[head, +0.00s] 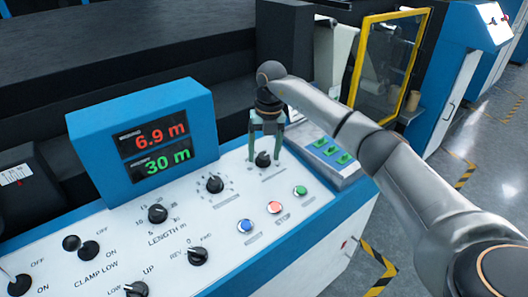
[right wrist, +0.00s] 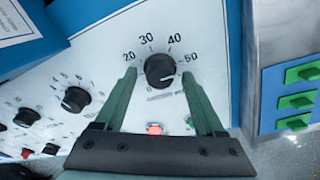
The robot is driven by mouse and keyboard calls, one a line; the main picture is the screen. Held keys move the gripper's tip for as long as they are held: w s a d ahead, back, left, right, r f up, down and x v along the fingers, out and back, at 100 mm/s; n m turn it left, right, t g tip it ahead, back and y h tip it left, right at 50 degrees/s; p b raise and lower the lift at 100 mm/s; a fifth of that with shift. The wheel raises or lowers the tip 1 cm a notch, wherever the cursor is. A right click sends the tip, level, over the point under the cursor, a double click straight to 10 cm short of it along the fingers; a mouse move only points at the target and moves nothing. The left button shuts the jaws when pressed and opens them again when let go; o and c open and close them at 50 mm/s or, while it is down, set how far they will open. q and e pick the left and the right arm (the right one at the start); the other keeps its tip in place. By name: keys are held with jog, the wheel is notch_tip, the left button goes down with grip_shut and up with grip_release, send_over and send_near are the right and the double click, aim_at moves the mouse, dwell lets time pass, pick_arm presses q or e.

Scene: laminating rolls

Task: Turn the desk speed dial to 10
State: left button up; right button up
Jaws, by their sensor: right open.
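The black dial between my fingers, which I take for the desk speed dial, shows in the head view (head: 263,159) and the right wrist view (right wrist: 159,70). Its printed scale reads 20, 30, 40 and 50 around the top. A pale mark on the knob points to the lower right, past the 50. My right gripper (head: 266,153) is open above the panel, and its green fingers (right wrist: 158,76) stand on either side of the knob with gaps. It is not gripping it. My left gripper is not in view.
The white control panel (head: 240,264) carries another numbered dial (head: 215,184), a length dial (head: 158,214), and blue, red and green buttons (head: 274,208). A display box (head: 85,123) reads 6.9 m and 30 m. Green switches (head: 332,150) lie right of the gripper.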

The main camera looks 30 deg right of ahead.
jog(key=shift+f, duration=0.2)
jog(key=shift+c, duration=0.2)
grip_shut()
jog(key=shift+r, duration=0.1)
